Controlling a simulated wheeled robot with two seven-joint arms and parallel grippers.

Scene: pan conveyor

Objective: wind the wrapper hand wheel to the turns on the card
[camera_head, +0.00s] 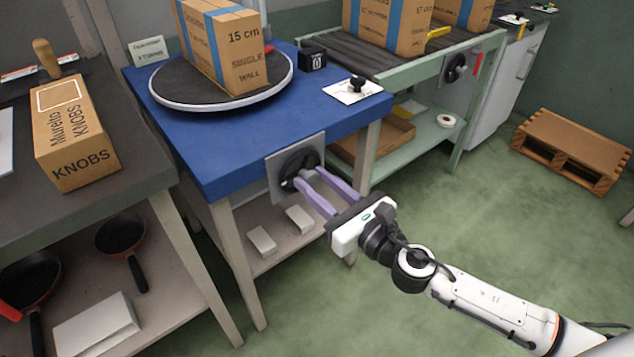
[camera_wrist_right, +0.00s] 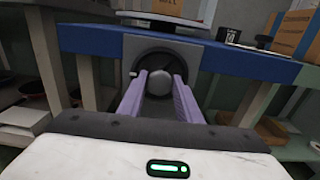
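The hand wheel (camera_head: 296,166) is a dark disc on a grey plate (camera_head: 278,182) at the front of the blue table (camera_head: 215,150). It also shows in the right wrist view (camera_wrist_right: 145,60), with a round grey hub (camera_wrist_right: 154,86). My right gripper (camera_head: 308,178) is at the wheel, its two lilac fingers apart on either side of the hub. Whether they touch it is unclear. A small card (camera_head: 148,51) stands at the back left; its writing is too small to read surely. The turntable (camera_head: 225,100) carries a taped carton (camera_head: 232,50). My left gripper is not in view.
A black counter box (camera_head: 313,59) appears to show 0. A white plate with a black knob (camera_head: 345,94) lies at the table's right corner. A conveyor (camera_head: 345,52) with cartons is behind right, a KNOBS box (camera_head: 75,135) left, a pallet (camera_head: 570,143) far right. Floor in front is clear.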

